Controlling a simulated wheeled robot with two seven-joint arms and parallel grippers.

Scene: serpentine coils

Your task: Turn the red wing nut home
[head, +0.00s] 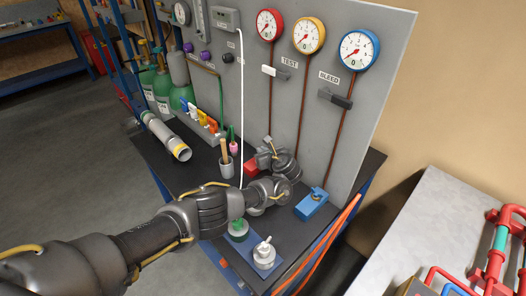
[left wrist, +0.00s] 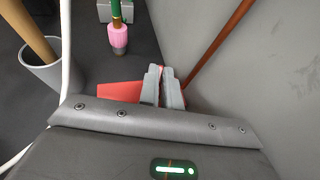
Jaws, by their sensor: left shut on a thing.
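My left gripper (head: 264,157) reaches over the block, close to the panel. In the left wrist view its two grey fingers (left wrist: 163,84) are together, with a thin bit of red between their tips. The red wing nut is otherwise hidden by the fingers, so its angle cannot be told. My right gripper is in neither view.
A cup (head: 226,166) with a wooden handle stands left of the block. A pink-collared tool (left wrist: 118,38) is behind it. A blue block (head: 311,204) stands to the right. A brown pipe (left wrist: 222,42) runs up the panel beside the fingers. A white cord (head: 241,105) hangs in front.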

